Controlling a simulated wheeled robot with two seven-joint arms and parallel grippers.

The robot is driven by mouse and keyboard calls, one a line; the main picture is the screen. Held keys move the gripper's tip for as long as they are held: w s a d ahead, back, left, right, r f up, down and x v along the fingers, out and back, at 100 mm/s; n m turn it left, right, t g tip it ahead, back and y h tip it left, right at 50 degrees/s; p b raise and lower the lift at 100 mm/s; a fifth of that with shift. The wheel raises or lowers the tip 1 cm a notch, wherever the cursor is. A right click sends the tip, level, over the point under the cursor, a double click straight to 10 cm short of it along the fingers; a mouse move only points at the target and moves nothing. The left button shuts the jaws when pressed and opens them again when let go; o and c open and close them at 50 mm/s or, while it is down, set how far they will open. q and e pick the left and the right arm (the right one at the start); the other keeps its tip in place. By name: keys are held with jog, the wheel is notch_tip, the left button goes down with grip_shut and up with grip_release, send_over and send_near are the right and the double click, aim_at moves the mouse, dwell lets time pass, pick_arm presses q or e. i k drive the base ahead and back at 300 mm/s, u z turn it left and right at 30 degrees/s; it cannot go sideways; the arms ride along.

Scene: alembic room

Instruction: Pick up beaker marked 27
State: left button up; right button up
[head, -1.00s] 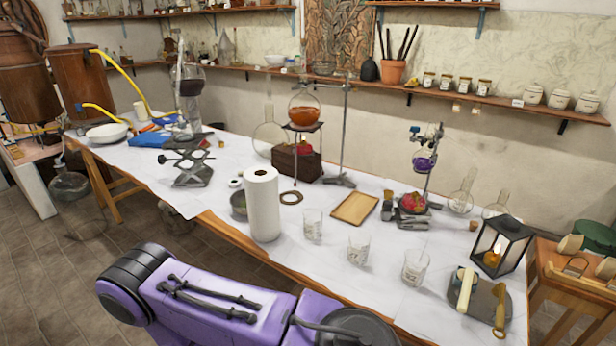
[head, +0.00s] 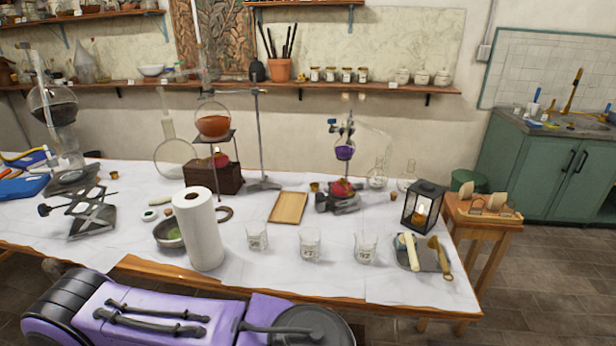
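Three clear glass beakers stand upright in a row near the front edge of the table in the head view. They are the left beaker (head: 257,237), the middle beaker (head: 310,245) and the right beaker (head: 366,247). Each carries a small printed mark, too small to read surely, so I cannot tell which is marked 27. A purple arm link of mine lies across the bottom left, in front of the table edge. Neither of my grippers is in view.
A paper towel roll (head: 199,230) and a bowl (head: 168,233) stand left of the beakers. A wooden tray (head: 288,207) lies behind them. A small board (head: 428,256) with tools and a black lantern (head: 423,206) are to the right. A flask stand (head: 343,160) is behind.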

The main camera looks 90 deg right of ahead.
aim_at(310, 237)
jog(key=z, duration=2.6)
